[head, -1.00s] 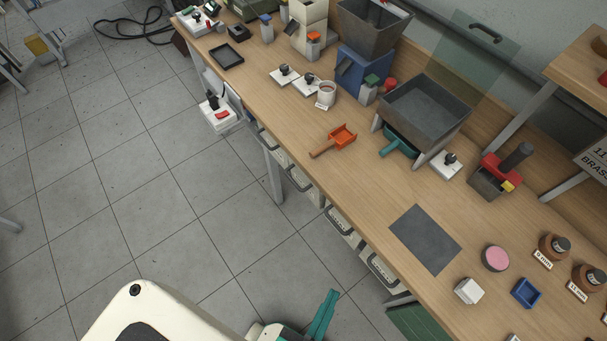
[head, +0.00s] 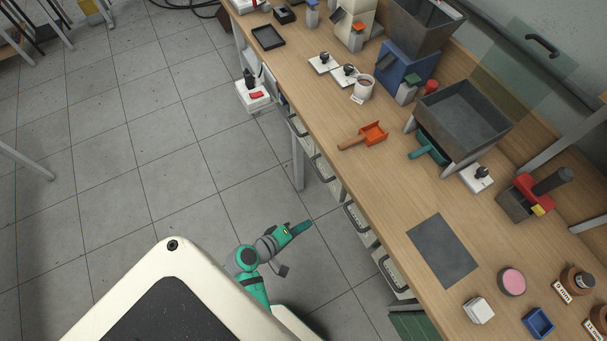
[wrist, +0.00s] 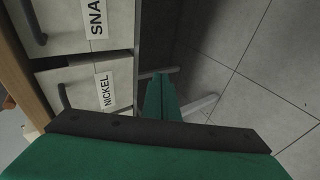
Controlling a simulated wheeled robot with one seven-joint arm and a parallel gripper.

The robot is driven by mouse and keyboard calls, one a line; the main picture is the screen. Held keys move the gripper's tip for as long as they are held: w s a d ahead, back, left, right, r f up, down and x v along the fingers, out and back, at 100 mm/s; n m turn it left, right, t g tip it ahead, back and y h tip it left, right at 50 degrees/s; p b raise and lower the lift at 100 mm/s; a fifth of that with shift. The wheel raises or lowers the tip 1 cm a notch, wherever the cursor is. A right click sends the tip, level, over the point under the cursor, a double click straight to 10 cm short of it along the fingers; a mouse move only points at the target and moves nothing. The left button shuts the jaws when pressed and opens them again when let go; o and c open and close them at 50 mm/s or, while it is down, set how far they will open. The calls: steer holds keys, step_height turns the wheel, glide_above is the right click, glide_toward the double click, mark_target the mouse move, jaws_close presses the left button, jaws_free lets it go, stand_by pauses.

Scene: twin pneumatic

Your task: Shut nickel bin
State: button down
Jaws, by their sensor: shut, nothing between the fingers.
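The nickel bin (wrist: 85,88) shows in the wrist view at left, a pale front with a NICKEL label and a dark bar handle. Its front looks about level with the neighbouring bin's; I cannot tell whether it stands slightly out. In the head view several pale bin fronts line the bench's front, their labels unreadable, so I cannot pick out the nickel one. My gripper (head: 305,227) is over the floor, left of the bin row and apart from it. Its green fingers (wrist: 160,95) are together and empty, to the right of the nickel bin's front in the wrist view.
A neighbouring bin (wrist: 80,22) labelled SNA, the rest cut off, adjoins the nickel bin. The wooden bench (head: 370,190) carries an orange scoop (head: 372,134), a grey mat (head: 442,250) and a hopper (head: 465,115). Open tiled floor (head: 160,150) lies left of the bench.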

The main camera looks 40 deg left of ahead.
steer(key=s+a+r+m+t+h, duration=0.1)
steer(key=s+a+r+t+h, duration=0.1)
steer(key=a+r, duration=0.45)
steer(key=s+a+r+t+h, duration=0.2)
steer(key=a+r+t, duration=0.1)
steer(key=a+r, duration=0.4)
steer(key=d+r+x, duration=0.1)
steer(key=x, duration=1.3)
steer(key=shift+g, duration=0.3)
